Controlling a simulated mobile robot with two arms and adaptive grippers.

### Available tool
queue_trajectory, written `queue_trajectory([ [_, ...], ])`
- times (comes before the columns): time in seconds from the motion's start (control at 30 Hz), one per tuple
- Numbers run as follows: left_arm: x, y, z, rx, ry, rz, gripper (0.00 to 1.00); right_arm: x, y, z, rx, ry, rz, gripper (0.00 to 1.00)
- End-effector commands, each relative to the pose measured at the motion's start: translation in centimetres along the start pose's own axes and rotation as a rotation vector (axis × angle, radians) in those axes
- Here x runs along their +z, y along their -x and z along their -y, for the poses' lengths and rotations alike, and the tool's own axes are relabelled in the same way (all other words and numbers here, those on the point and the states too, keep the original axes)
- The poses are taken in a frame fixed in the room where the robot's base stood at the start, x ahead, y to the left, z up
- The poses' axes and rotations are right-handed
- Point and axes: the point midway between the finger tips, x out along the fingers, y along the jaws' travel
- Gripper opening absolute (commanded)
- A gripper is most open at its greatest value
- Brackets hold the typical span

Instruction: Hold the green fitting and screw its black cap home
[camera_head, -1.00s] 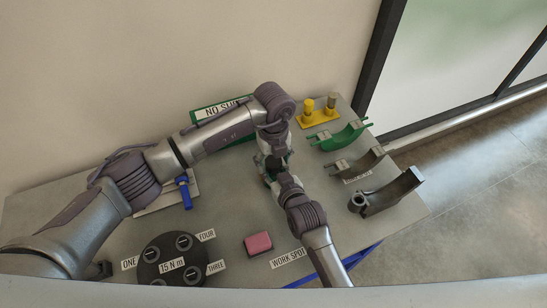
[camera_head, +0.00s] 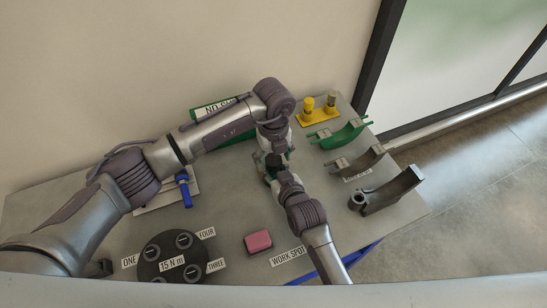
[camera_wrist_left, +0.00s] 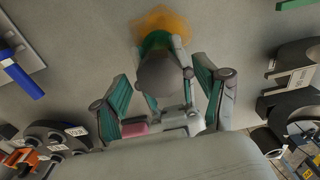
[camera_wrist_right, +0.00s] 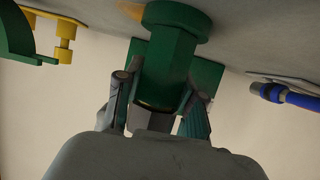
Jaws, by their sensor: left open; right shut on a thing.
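The green fitting (camera_wrist_right: 170,65) stands with a wide round flange and a faceted body in the right wrist view. My right gripper (camera_wrist_right: 160,100) is shut on its body. The black cap (camera_wrist_left: 163,75) sits at the fitting's top in the left wrist view, with a green part of the fitting (camera_wrist_left: 156,41) showing beyond it. My left gripper (camera_wrist_left: 161,70) is open, its fingers apart on either side of the cap. In the head view the dark cap (camera_head: 274,160) shows between the two grippers. The cap's thread and seating are hidden.
A pink block (camera_head: 258,242) and a dark round holder (camera_head: 165,262) lie on the near table. A blue-handled tool (camera_head: 184,191) is at left. A yellow stand (camera_head: 318,114), a green curved holder (camera_head: 340,135) and grey curved holders (camera_head: 387,192) line the right side.

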Motion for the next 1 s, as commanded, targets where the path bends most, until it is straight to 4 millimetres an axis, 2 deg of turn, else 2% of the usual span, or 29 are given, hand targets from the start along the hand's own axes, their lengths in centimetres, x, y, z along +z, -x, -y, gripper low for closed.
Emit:
queue_trajectory([
  [0.27, 0.1, 3.6, 0.0, -0.002, 0.0, 0.003, 0.73, 0.0, 0.0, 0.0, 0.0, 0.0, -0.001, 0.0],
  [0.53, 0.0, 3.9, 0.0, 0.0, 0.0, 0.001, 0.73, 0.0, 0.0, 0.0, 0.0, 0.0, -0.001, 0.0],
  [0.57, 0.0, 3.9, 0.0, 0.0, 0.0, 0.001, 0.69, 0.0, 0.0, 0.0, 0.0, 0.0, -0.001, 0.0],
  [0.6, 0.0, 4.1, 0.0, -0.001, 0.0, 0.001, 0.69, -0.1, 0.0, 0.0, 0.0, 0.0, -0.001, 0.0],
  [0.83, 0.1, 7.3, 0.1, -0.003, 0.0, 0.004, 0.69, 0.0, 0.0, 0.0, 0.0, 0.0, -0.001, 0.0],
  [1.0, 0.0, 7.5, 0.0, 0.0, 0.0, 0.001, 0.69, 0.0, 0.0, 0.0, 0.0, 0.0, -0.001, 0.0],
])
